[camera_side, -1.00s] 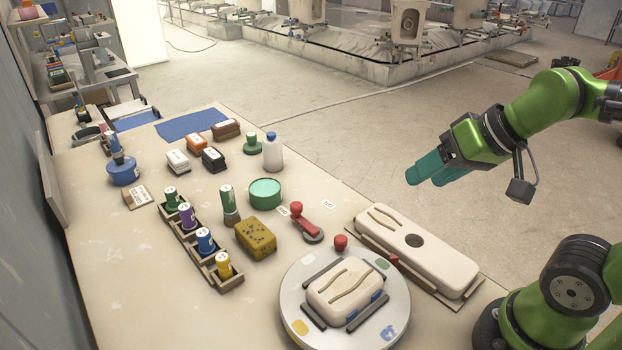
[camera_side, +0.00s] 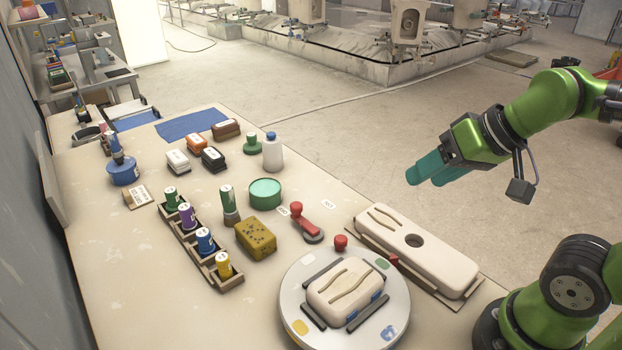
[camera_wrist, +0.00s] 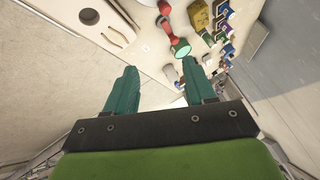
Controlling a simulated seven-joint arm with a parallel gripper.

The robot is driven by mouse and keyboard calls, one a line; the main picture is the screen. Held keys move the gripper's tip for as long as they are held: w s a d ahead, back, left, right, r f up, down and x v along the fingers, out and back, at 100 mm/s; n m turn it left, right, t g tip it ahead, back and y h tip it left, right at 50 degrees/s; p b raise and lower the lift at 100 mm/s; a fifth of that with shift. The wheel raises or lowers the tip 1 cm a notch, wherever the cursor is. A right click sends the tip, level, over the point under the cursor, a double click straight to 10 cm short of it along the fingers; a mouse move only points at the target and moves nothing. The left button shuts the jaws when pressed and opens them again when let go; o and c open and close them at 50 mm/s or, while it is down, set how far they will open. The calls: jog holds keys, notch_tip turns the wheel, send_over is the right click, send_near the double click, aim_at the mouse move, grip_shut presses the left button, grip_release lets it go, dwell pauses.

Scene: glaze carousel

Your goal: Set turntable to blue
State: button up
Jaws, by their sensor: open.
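The turntable (camera_side: 296,302) is a round light-grey disc at the front of the table. Coloured patches show near its rim: a blue patch (camera_side: 389,332) at the front right, a yellow patch (camera_side: 300,327) at the front left and a green patch (camera_side: 382,264) at the back right. A cream grooved block (camera_side: 340,283) sits on it between dark bars. A red knob (camera_side: 341,242) stands at its back edge. My gripper (camera_side: 425,178) is open and empty, in the air to the right of the table, well away from the turntable. It also shows in the wrist view (camera_wrist: 158,88).
A long cream piece (camera_side: 430,250) lies on a board right of the turntable. A red-handled lever (camera_side: 298,215), a yellow sponge (camera_side: 256,238), a teal round tin (camera_side: 265,194) and a rack (camera_side: 228,284) of coloured bottles stand behind and left. The air around my gripper is clear.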

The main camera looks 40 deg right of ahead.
jog(key=n+g+h, duration=0.2)
jog(key=n+g, duration=0.5)
jog(key=n, duration=0.1)
send_near(342, 239)
notch_tip(342, 239, down, 9)
jog(key=shift+w+r, duration=0.1)
jog(key=shift+c, duration=0.2)
grip_shut()
